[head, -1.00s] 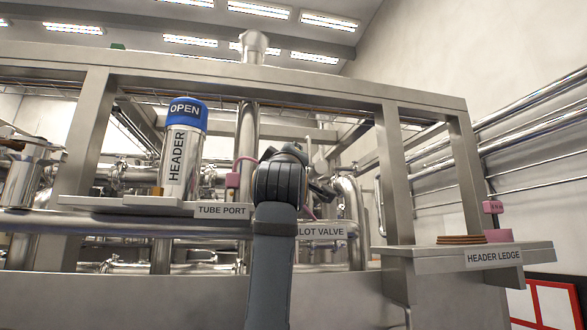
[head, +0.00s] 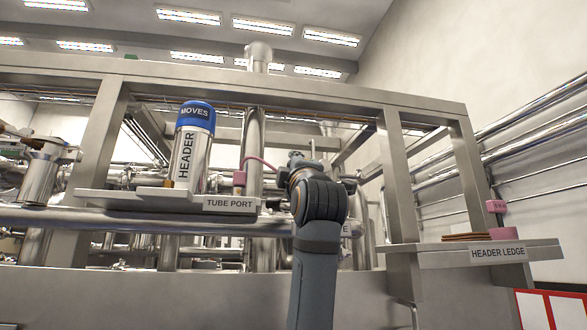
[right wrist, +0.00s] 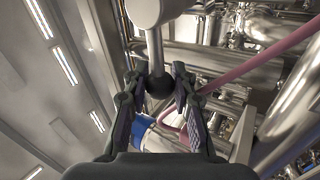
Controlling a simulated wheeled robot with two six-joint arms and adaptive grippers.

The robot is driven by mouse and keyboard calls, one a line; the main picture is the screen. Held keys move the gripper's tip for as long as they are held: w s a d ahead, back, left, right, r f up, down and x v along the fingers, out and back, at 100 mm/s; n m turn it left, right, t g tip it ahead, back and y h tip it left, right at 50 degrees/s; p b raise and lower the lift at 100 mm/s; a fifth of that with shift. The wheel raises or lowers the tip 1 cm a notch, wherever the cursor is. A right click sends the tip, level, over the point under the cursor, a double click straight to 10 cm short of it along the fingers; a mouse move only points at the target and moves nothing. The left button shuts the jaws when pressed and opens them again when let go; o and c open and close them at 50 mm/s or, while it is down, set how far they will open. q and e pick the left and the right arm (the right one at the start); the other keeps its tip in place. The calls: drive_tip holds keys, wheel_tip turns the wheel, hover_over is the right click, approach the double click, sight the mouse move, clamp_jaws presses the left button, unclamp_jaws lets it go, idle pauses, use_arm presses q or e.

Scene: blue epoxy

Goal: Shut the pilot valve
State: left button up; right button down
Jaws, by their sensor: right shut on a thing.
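In the right wrist view, the pilot valve's lever (right wrist: 155,48) is a pale metal rod with a dark ball knob (right wrist: 159,84) at its end. My right gripper (right wrist: 159,76) is shut on this knob, one finger on each side. In the head view my right arm (head: 318,210) rises through the middle and hides the valve and most of its label (head: 346,230). The header (head: 193,148), a metal cylinder with a blue cap reading "MOVES" (head: 195,113), stands upright on the tube port shelf (head: 110,200). My left gripper is not in view.
A pink hose (right wrist: 275,55) runs close beside my right gripper. Steel frame posts (head: 397,185) stand on both sides of the arm.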

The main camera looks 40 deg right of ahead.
drive_tip(key=shift+w+f, duration=0.15)
drive_tip(key=shift+f, duration=0.1)
drive_tip(key=c, duration=1.4)
unclamp_jaws()
drive_tip(key=shift+a, duration=0.1)
drive_tip(key=o, duration=0.3)
drive_tip(key=shift+a+r, duration=0.15)
drive_tip(key=shift+o, duration=0.2)
drive_tip(key=v, duration=1.2)
